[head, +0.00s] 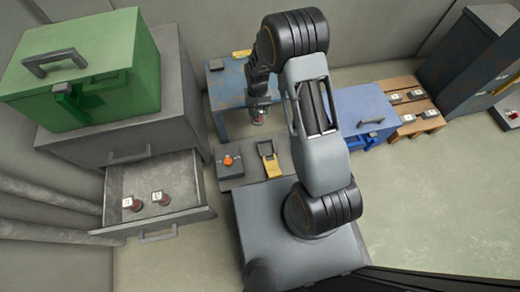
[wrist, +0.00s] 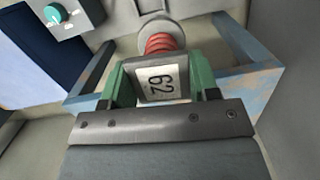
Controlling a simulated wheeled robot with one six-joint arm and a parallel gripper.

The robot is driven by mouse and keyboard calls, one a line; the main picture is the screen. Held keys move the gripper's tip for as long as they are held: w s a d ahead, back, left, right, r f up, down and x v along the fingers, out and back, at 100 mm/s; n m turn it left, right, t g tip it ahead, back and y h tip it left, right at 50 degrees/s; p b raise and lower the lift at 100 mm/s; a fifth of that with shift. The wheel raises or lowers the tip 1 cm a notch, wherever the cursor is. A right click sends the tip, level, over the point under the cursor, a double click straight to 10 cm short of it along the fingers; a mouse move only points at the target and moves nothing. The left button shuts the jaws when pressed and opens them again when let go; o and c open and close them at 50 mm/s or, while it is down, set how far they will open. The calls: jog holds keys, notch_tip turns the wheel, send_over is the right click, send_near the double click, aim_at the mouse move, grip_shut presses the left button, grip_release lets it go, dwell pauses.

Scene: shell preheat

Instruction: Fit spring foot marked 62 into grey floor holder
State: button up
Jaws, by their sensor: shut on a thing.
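My gripper (wrist: 162,84) is shut on the spring foot marked 62. In the wrist view its white label (wrist: 157,83) faces the camera between the green fingers. A red spring (wrist: 164,42) and a pale round disc extend beyond the label. In the head view my gripper (head: 259,108) is small and hangs in front of the blue table, with the red of the spring foot (head: 259,120) just below it. I cannot clearly identify the grey floor holder in either view.
An open drawer (head: 180,192) at left holds two labelled red parts. A grey slab (head: 249,180) carries an orange-knobbed box (head: 229,165) and a yellow-framed item (head: 268,160). The blue table (head: 232,112) stands behind. A blue box (head: 364,108) and wooden pallet (head: 418,125) stand right.

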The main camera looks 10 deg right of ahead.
jog(key=s+a+f+m+y+b, duration=0.1)
jog(key=s+a+f+m+b, duration=0.25)
jog(key=s+f+m, duration=0.95)
jog(key=shift+n+t, duration=0.3)
jog(key=shift+t, duration=0.1)
jog(key=shift+w+d+f+b, duration=0.55)
jog(key=shift+w+d+f, duration=0.75)
jog(key=shift+w+f, duration=0.95)
jog(key=shift+w+d+f+b, duration=0.5)
jog(key=shift+w+d+f, duration=1.05)
jog(key=shift+f, duration=1.05)
jog(key=shift+w+d+f+b, duration=0.55)
jog(key=shift+w+d+f, duration=0.45)
jog(key=shift+w+f, duration=1.35)
jog(key=shift+s+f, duration=0.1)
jog(key=shift+f, duration=0.05)
jog(key=shift+f, duration=0.25)
jog(key=o, duration=1.1)
